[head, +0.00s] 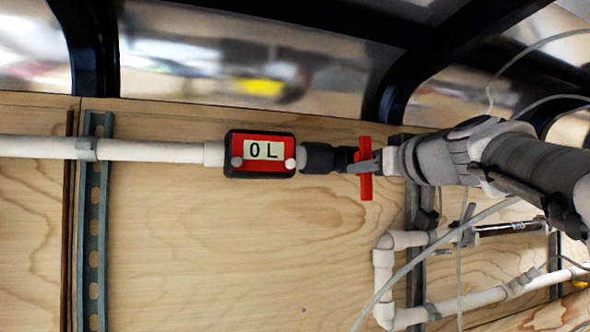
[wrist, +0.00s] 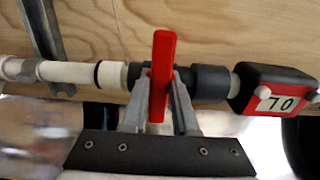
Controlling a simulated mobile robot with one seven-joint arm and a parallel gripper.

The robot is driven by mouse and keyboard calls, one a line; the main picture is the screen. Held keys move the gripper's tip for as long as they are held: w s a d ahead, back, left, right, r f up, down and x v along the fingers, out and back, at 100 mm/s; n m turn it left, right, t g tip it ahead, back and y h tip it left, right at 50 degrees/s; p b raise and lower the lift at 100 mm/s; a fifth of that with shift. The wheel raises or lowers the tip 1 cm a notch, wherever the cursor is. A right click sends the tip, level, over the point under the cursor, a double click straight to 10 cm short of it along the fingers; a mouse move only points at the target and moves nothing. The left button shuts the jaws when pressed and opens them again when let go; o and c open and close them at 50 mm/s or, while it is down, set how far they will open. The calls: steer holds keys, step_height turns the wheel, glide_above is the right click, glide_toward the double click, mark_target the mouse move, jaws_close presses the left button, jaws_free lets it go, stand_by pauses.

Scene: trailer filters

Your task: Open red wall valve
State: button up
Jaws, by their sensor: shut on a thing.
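The red valve handle (head: 366,184) stands upright across the white pipe line in the head view, at right angles to the pipe. In the wrist view the red handle (wrist: 160,72) also stands upright, between the two grey fingers. My gripper (head: 368,166) reaches in from the right and is shut on the handle; its fingers (wrist: 158,95) sit on either side of it. The black valve body (wrist: 207,82) is partly hidden behind the fingers.
The white pipe (head: 150,150) runs along a wooden wall. A metal strut (head: 94,210) stands at left. Lower pipes (head: 385,275) and thin tubes lie below my arm.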

jaws_close()
stand_by(0.8)
stand_by(0.5)
steer(key=m, duration=0.2)
steer(key=m+b, duration=0.1)
steer(key=m, duration=0.1)
steer(key=shift+s+a, duration=0.1)
steer(key=shift+a, duration=0.25)
steer(key=m, duration=0.3)
steer(key=r+m, duration=0.1)
steer(key=m, duration=0.2)
steer(key=a+m+p, duration=0.1)
steer(key=m, duration=0.2)
steer(key=shift+s+r, duration=0.2)
steer(key=shift+a+r+m+p, duration=0.15)
steer(key=shift+m+p, duration=0.15)
steer(key=shift+m, duration=0.55)
steer(key=shift+d+r+m+p, duration=0.1)
steer(key=shift+m+p, duration=0.25)
steer(key=shift+m, duration=0.45)
steer(key=shift+a+r+m+p, duration=0.15)
steer(key=shift+m+p, duration=0.15)
steer(key=shift+m, duration=0.55)
steer(key=shift+d, duration=0.1)
